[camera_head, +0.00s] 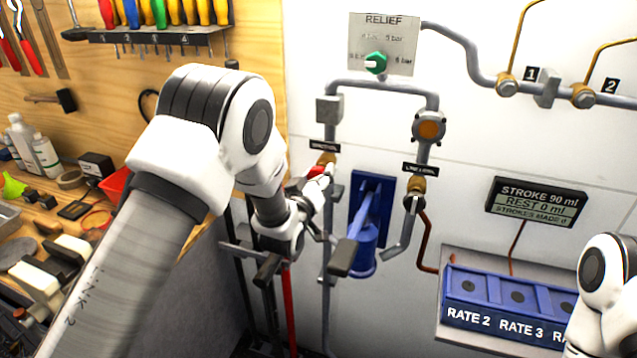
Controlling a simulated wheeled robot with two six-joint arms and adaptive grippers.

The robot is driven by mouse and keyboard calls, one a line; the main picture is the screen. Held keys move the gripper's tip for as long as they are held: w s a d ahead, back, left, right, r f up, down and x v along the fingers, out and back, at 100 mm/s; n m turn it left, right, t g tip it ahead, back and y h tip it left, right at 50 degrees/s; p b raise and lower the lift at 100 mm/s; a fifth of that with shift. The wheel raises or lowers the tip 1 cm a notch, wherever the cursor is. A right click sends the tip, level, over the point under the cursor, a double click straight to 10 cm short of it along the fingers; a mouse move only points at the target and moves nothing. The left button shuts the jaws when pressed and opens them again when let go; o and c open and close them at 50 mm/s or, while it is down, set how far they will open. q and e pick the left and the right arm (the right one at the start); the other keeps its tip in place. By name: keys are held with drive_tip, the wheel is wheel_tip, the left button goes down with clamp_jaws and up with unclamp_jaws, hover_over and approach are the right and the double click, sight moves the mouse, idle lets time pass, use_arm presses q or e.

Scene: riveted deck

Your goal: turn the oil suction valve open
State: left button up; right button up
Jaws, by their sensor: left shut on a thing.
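The oil suction valve (326,159) is a small brass body on the left grey pipe, under a dark label too small to read surely. Its red handle (315,171) shows only in part, pointing left from the valve. My left gripper (323,179) is at the valve from below and in front, shut on the red handle. Its fingers and wrist hide much of the handle, so its exact angle is hard to tell. My right arm shows at the lower right edge; its gripper is out of view.
A blue hand pump (366,240) with a lever stands just right of my left gripper. A second brass valve (416,186) with a grey handle is further right. A relief panel (383,42) is above, a counter display (536,201) and blue rate box (487,290) right. A cluttered bench lies left.

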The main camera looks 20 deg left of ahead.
use_arm(q)
drive_tip(key=n+b, duration=0.3)
drive_tip(key=n, duration=0.2)
drive_tip(key=shift+f+n, duration=0.15)
drive_tip(key=shift+n, duration=0.15)
drive_tip(key=n+b, duration=0.2)
drive_tip(key=n, duration=0.2)
drive_tip(key=shift+n, duration=0.4)
drive_tip(key=o, duration=1.2)
drive_tip(key=s, duration=1.2)
drive_tip(key=shift+a, duration=0.2)
